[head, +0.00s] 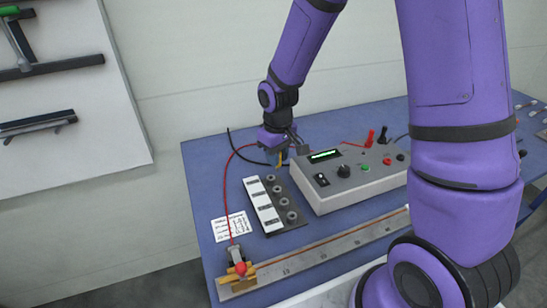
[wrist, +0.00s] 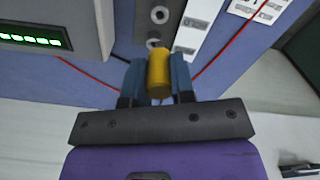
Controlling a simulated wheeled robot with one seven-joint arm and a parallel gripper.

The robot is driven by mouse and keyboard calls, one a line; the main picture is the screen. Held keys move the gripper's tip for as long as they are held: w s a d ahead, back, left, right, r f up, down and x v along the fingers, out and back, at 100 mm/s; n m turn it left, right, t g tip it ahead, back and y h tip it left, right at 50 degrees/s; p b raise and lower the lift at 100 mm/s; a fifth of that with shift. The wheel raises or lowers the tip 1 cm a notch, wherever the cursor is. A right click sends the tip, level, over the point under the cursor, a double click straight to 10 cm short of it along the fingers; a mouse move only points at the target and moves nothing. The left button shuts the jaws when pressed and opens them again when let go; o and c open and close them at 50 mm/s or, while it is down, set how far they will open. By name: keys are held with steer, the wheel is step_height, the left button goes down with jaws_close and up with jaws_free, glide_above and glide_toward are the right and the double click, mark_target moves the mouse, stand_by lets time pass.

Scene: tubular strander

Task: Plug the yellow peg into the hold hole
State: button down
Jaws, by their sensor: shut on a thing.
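The yellow peg (wrist: 158,72) is between the two blue fingers of my gripper (wrist: 158,82), which is shut on it. In the head view a sliver of the peg (head: 279,160) shows under my gripper (head: 279,157). The dark hole block (head: 284,207) has several round holes in a row, with a white label strip (head: 262,204) beside it. In the wrist view the block (wrist: 143,18) lies beyond the peg, and the nearest hole (wrist: 153,43) shows just past the peg's end. The peg looks apart from the holes. The labels are too small to read, so I cannot tell the hold hole.
A grey control box (head: 345,180) with a green display stands close right of the block. A red cable (head: 227,180) curves along the left. A metal rail (head: 320,252) runs along the front. A white card (head: 231,226) lies on the blue table (head: 205,165).

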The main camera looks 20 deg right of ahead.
steer(key=shift+f, duration=0.1)
steer(key=shift+f, duration=2.9)
steer(key=shift+f, duration=1.65)
steer(key=c, duration=0.9)
jaws_free()
steer(key=shift+r, duration=0.15)
